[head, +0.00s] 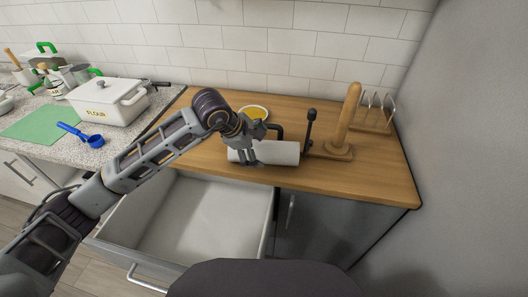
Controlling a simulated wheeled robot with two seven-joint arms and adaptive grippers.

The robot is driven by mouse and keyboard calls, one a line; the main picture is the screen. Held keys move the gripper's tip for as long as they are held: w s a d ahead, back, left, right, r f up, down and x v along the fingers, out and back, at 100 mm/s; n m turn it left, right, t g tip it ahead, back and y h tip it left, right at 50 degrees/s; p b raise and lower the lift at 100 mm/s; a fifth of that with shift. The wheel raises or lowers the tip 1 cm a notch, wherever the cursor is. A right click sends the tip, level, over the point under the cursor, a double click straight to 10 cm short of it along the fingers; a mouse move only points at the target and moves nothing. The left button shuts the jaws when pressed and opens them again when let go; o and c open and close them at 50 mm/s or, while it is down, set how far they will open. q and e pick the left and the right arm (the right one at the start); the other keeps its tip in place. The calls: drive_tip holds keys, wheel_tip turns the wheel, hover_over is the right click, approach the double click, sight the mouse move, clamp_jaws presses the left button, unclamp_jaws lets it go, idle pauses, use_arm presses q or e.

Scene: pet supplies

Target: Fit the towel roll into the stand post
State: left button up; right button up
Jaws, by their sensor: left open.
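A white towel roll (275,153) lies on its side on the wooden counter, near the front edge. The stand's wooden post (347,118) rises from a wooden base (332,152) just right of the roll, and it looks tilted to the right in the head view. My left gripper (262,142) is open at the left part of the roll. One finger shows in front of the roll and a dark one behind it. Whether the fingers touch the roll is hard to tell. My right gripper is out of view.
A dark upright rod with a knob (310,122) stands between roll and post. A yellow-filled bowl (254,113) is behind the gripper, and a wire rack (374,112) is behind the post. A drawer (200,220) is open below. A white flour pot (107,97) stands at left.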

use_arm(q)
drive_tip(key=x, duration=0.3)
drive_tip(key=shift+w+d+f, duration=0.2)
drive_tip(key=shift+f, duration=0.05)
drive_tip(key=shift+w+d+f, duration=0.1)
drive_tip(key=shift+f, duration=0.15)
drive_tip(key=c, duration=1.2)
drive_tip(key=shift+r, duration=0.6)
wheel_tip(320, 180, up, 13)
wheel_tip(320, 180, up, 8)
hover_over(263, 144)
drive_tip(key=shift+r, duration=2.9)
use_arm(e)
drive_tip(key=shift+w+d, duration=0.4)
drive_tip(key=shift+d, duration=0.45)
